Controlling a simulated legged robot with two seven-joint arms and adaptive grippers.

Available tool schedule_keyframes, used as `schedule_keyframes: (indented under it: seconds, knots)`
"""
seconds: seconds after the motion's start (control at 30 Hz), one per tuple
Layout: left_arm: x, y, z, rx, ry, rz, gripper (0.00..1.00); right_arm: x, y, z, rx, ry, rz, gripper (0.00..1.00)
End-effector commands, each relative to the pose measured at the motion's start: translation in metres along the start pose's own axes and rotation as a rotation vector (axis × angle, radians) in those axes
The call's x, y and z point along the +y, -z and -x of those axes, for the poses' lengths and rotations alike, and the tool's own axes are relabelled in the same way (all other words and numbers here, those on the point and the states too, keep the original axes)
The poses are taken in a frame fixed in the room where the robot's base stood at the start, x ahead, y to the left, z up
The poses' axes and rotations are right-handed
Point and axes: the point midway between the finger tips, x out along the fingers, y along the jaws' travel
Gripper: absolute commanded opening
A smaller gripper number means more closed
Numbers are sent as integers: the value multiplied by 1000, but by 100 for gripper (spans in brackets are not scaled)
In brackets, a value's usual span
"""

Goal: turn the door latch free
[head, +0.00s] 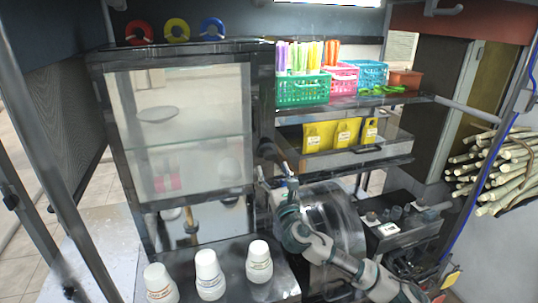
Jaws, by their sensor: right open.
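The glass-fronted cabinet (185,130) stands at left centre, with a dark frame and a clear pane. Its door looks closed. My right arm reaches up from the lower right, and my right gripper (271,170) is at the dark post on the right side of the cabinet door. Its fingers look apart, with nothing seen between them. The latch cannot be made out clearly; it is small or hidden by the gripper. I cannot tell whether the gripper touches it. My left gripper is not in view.
White bottles (208,275) stand on the counter below the door. A clear round drum (335,215) is close to my right forearm. Shelves at right hold a green basket (303,92) and yellow pouches (347,131). Sugarcane stalks (495,165) are stacked far right.

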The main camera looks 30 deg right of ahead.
Motion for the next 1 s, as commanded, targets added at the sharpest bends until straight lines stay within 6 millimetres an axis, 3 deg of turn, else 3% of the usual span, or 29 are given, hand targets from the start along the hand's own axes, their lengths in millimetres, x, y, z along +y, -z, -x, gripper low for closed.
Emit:
schedule_keyframes:
  seconds: [0.1, 0.3, 0.7, 0.93, 1.0]
  knots:
    - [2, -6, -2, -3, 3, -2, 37, -5, 0, -26, 0, 5, -6, 70]
    - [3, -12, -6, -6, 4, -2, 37, -8, 2, -53, 2, 5, -5, 70]
    - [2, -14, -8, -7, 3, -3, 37, -2, 1, -61, 1, 2, -1, 70]
    - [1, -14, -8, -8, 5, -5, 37, -3, 2, -61, 2, 0, -3, 12]
    - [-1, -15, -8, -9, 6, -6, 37, -4, 3, -61, 2, -1, -4, 12]
